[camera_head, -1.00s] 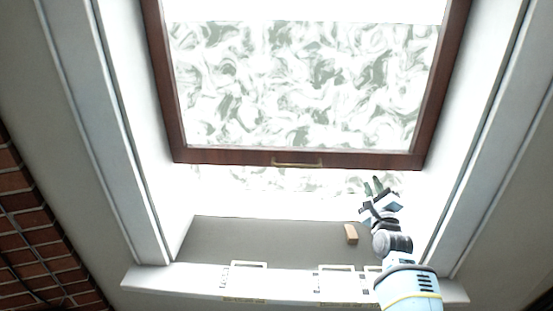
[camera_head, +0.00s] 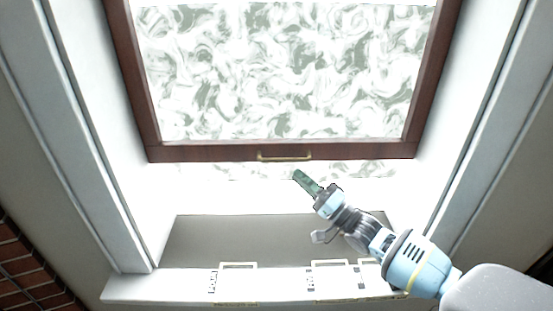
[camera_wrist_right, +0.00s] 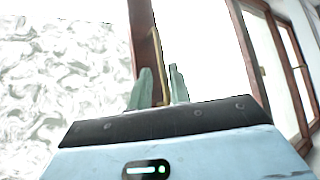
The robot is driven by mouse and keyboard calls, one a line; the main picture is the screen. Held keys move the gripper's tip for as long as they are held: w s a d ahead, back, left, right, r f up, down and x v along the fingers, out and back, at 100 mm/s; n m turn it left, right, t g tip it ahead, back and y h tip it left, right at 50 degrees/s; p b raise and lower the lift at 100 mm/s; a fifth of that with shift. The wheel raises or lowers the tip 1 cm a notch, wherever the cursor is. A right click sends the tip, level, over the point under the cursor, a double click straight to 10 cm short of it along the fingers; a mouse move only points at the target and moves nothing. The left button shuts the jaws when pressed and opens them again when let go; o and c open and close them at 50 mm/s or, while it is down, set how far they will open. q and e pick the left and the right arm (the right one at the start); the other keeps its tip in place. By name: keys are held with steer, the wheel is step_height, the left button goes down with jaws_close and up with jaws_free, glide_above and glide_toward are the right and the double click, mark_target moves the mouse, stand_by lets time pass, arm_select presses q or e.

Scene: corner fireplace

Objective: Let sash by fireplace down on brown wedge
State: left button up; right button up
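The sash (camera_head: 200,152) has a dark red-brown frame with patterned glass and is raised above the sill, leaving a gap below. Its brass handle (camera_head: 284,157) is on the bottom rail. My right gripper (camera_head: 307,182), with green fingers, is just below and right of the handle. In the right wrist view, the fingers of the right gripper (camera_wrist_right: 161,88) are apart, with the brass handle (camera_wrist_right: 157,62) showing in line between them; contact cannot be told. The brown wedge does not show now; my right arm covers that part of the sill. My left gripper is out of view.
The grey sill (camera_head: 215,240) is bare on the left. White frames or labels (camera_head: 238,266) are along its front ledge. White window jambs stand on both sides, and a brick wall (camera_head: 30,265) is at lower left.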

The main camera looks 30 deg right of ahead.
mark_target(280, 160)
steer(key=shift+p+x, duration=0.4)
steer(key=shift+x, duration=3.5)
steer(key=shift+d, duration=0.1)
jaws_close()
